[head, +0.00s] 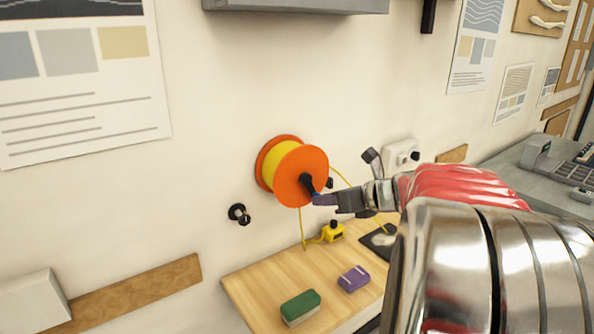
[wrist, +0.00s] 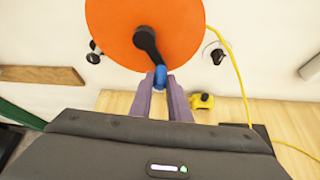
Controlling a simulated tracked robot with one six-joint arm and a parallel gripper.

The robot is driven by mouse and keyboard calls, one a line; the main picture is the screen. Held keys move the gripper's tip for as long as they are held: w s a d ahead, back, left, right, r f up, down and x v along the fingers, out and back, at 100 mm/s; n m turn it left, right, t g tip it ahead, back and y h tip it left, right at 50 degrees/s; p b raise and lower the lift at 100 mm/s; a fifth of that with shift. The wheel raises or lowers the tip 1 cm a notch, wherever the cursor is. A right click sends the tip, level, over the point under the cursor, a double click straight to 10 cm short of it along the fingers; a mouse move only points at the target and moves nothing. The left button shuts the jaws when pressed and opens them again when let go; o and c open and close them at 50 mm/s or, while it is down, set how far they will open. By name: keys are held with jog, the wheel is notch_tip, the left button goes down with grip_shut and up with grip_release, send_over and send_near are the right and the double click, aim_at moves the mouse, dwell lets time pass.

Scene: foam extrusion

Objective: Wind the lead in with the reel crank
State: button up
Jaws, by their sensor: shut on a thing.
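An orange reel (head: 301,177) with a yellow lead (head: 283,162) wound on it is mounted on the wall. Its black crank arm (wrist: 148,45) runs down from the hub to a blue handle (wrist: 160,79). My gripper (head: 318,199) is shut on the blue handle, below the hub; the two purple fingers (wrist: 166,98) show on either side of it in the wrist view. A yellow strand hangs from the reel to a yellow plug-like block (head: 333,232) on the wooden bench. Another strand (wrist: 238,75) runs down at the right.
A wooden bench (head: 262,287) below holds a green-topped block (head: 300,307), a purple block (head: 353,278) and a dark mat (head: 380,240). A black wall knob (head: 239,214) is left of the reel. A white wall box (head: 401,154) is to the right.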

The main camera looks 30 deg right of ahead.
jog(key=o, duration=0.7)
jog(key=shift+c, duration=0.2)
jog(key=shift+c, duration=0.4)
jog(key=shift+d+r, duration=0.1)
jog(key=c, duration=0.6)
jog(key=r, duration=0.2)
jog(key=d+r, duration=0.1)
jog(key=r, duration=0.2)
jog(key=d+r, duration=0.1)
jog(key=r, duration=0.1)
jog(key=shift+d+r, duration=0.2)
jog(key=o, duration=0.7)
jog(key=shift+d+f, duration=0.1)
jog(key=shift+f, duration=0.05)
